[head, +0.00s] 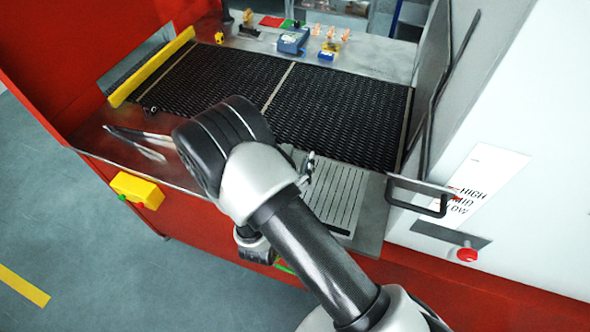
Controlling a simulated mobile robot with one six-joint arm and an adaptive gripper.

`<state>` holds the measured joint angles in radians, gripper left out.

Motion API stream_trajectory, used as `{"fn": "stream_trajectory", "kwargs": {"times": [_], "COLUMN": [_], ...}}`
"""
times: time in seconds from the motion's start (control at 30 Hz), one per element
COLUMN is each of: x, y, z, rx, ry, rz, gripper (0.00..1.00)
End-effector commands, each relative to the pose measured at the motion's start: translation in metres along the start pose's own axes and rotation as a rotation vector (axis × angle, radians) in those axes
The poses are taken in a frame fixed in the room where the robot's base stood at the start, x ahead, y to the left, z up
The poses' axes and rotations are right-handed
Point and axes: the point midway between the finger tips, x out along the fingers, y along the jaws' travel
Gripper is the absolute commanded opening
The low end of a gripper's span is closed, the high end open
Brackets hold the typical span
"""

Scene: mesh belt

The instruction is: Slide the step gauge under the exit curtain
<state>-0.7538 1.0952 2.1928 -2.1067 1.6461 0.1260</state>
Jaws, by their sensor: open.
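My arm reaches across the front of the machine and hides most of my gripper. A small dark metal part, which looks like the end of my gripper (307,167), shows at the right of my arm above the grey slotted plate. It looks open, with nothing seen in it. I cannot pick out the step gauge with certainty; small blue and orange pieces (292,41) stand on the far ledge. No curtain strips can be made out; my arm and the machine's walls may hide them.
The black mesh belt (340,115) is bare where it shows. A yellow bar (152,70) edges its left end. Metal tongs-like tools (145,142) lie on the front ledge. A white housing with a handle (420,190) and red button (467,254) stands at the right.

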Motion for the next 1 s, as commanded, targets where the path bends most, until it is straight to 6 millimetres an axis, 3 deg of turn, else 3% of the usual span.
{"fn": "stream_trajectory", "kwargs": {"times": [0.17, 1.0], "x": [-0.0003, -0.0006], "y": [0.0002, 0.0000], "z": [0.0001, -0.0001], "rx": [0.000, 0.000], "ry": [0.000, 0.001], "rz": [0.000, -0.001], "gripper": [0.72, 0.16]}}
